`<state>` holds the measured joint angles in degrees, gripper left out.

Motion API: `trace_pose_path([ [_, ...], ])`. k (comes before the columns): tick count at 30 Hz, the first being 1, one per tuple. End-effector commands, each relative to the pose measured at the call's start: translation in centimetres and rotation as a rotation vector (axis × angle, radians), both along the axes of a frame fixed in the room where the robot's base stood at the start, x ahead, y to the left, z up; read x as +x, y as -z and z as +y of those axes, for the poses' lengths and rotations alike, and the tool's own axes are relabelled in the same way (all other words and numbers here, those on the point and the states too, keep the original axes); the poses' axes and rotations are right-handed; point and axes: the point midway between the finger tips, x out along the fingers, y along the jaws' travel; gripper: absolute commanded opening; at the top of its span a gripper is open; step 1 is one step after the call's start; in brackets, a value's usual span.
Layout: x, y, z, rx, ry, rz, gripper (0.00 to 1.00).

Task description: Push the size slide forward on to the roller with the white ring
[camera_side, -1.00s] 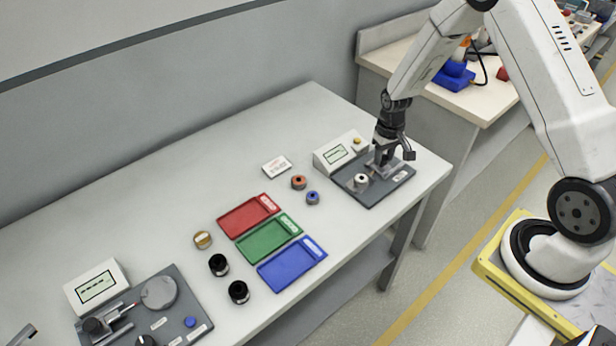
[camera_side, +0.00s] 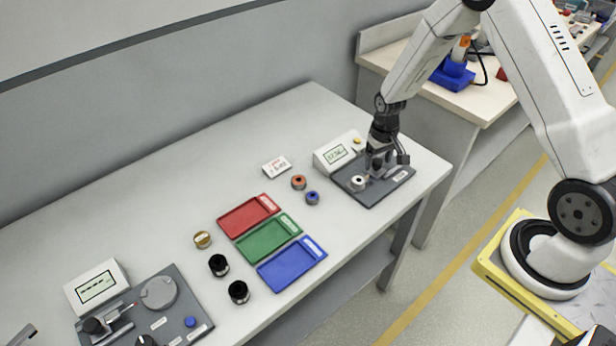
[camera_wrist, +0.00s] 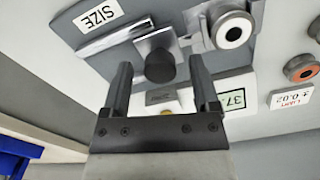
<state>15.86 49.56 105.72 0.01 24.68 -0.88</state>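The white ring (camera_side: 358,181) sits on its roller on the grey size station plate at the table's right end; it also shows in the wrist view (camera_wrist: 234,31). The size slide (camera_wrist: 157,42) is a metal block with a dark round knob (camera_wrist: 160,66), close beside the ring. Whether the slide touches the ring or roller, I cannot tell. My gripper (camera_side: 375,168) is low over the slide. In the wrist view my gripper (camera_wrist: 160,70) has its fingers apart, one either side of the knob, with visible gaps. The side view hides the slide partly behind my gripper.
A white display box (camera_side: 338,152) stands behind the slide. Orange (camera_side: 298,182) and blue (camera_side: 312,198) rings lie left of the plate. Red (camera_side: 240,222), green (camera_side: 262,245) and blue (camera_side: 285,270) trays are further left. A second station (camera_side: 180,325) stands at the left.

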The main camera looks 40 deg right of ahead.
Motion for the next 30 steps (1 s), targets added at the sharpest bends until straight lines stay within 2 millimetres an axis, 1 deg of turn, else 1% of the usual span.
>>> trace_pose_path([
  [5,0.0,-0.1,0.0,0.0,0.0,0.0,0.78],
  [11,0.0,-1.2,0.0,0.0,0.0,-0.001,0.78],
  [17,0.0,-3.2,0.0,0.0,0.0,-0.001,0.78],
  [24,0.1,-6.0,0.0,-0.001,0.0,-0.003,0.78],
  [30,0.0,-7.5,0.0,0.0,0.0,-0.001,0.78],
])
